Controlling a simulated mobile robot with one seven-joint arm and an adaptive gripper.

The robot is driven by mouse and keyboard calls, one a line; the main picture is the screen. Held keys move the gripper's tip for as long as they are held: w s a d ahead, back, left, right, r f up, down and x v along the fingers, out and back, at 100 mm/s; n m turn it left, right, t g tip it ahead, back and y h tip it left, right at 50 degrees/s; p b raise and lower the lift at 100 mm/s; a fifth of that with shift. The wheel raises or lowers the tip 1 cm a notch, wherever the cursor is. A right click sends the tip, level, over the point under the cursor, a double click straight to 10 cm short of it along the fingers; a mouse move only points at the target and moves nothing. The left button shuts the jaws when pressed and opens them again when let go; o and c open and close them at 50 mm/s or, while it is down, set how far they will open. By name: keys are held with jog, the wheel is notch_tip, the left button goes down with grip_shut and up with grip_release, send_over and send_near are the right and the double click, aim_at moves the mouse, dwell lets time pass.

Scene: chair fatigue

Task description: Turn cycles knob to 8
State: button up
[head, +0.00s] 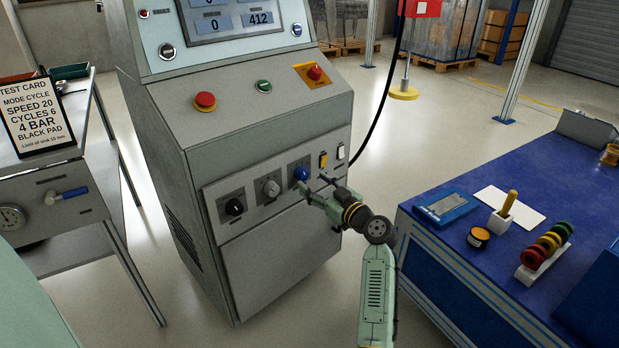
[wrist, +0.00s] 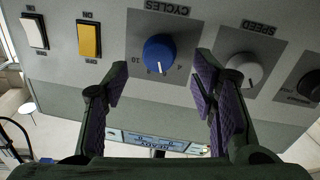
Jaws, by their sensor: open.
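The blue cycles knob (head: 301,173) is on the front panel of the grey test machine. In the wrist view, which is upside down, the blue knob (wrist: 159,52) sits under the label CYCLES. Its white pointer mark is toward the picture's bottom, between a 10 at left and a 4 at right; the exact setting is hard to read. My gripper (head: 314,188) is close in front of the panel. In the wrist view its two purple-padded fingers (wrist: 160,84) are apart, one to each side below the knob, with nothing between them.
A grey speed knob (head: 271,188) and a black knob (head: 234,207) are beside it. Yellow (head: 323,160) and white (head: 340,152) switches are on the other side. A test card (head: 34,113) reads cycles 6. A blue-topped bench (head: 440,235) stands at right.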

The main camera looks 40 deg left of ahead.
aim_at(305, 176)
jog(key=shift+x, duration=1.95)
jog(key=shift+c, duration=0.3)
jog(key=c, duration=1.1)
